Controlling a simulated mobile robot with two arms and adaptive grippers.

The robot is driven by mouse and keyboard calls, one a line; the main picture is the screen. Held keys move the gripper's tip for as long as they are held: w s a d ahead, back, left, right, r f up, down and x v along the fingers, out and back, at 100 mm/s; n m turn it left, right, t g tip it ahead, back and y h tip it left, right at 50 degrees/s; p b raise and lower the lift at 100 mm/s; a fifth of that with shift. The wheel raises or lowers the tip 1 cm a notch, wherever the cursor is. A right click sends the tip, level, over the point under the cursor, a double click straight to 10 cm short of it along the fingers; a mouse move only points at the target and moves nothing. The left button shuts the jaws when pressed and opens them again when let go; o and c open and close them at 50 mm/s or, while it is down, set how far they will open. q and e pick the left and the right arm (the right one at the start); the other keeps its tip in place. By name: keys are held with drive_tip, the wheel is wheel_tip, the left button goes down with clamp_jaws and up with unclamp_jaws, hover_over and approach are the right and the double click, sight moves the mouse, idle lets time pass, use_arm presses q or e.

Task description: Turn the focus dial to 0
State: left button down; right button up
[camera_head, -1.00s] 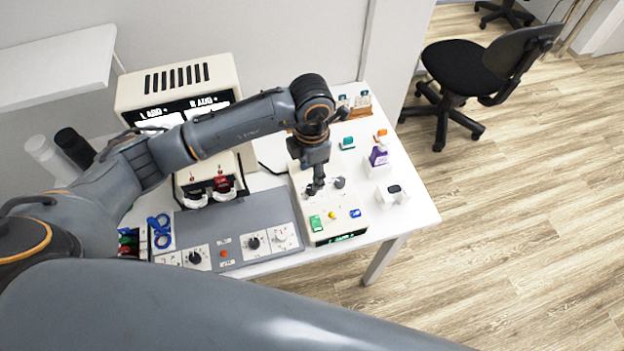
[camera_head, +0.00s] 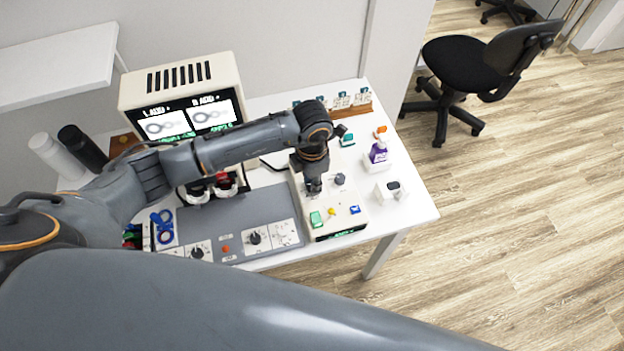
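A grey console panel (camera_head: 228,214) lies on the white table, with a black-knobbed dial (camera_head: 254,237) on a white plate. A second black-knobbed dial (camera_head: 197,252) is at its front left, and a paler dial plate (camera_head: 284,232) is at its right. I cannot read which one is the focus dial. My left gripper (camera_head: 313,188) points down over a cream control box (camera_head: 325,205), right of the panel. The gripper hides what is directly below it; whether its fingers are open or touch anything cannot be told. A dark knob (camera_head: 340,179) shows just right of it. My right gripper is not in view.
A cream two-screen unit (camera_head: 182,80) stands behind the panel, partly behind my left arm. A purple-labelled bottle (camera_head: 379,152) and a small white device (camera_head: 390,190) stand right of the box. A wooden card rack (camera_head: 342,112) is at the back.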

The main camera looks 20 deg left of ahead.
use_arm(q)
drive_tip(key=shift+f+m+b, duration=0.2)
drive_tip(key=shift+m+b, duration=0.2)
drive_tip(key=shift+b, duration=0.3)
drive_tip(key=m+b, duration=1)
drive_tip(key=b, duration=0.4)
drive_tip(key=shift+f+m+b, duration=0.1)
drive_tip(key=shift+m+b, duration=0.25)
drive_tip(key=shift+m, duration=0.05)
drive_tip(key=shift+r+m+b, duration=0.2)
drive_tip(key=shift+m+b, duration=0.8)
drive_tip(key=shift+b, duration=0.2)
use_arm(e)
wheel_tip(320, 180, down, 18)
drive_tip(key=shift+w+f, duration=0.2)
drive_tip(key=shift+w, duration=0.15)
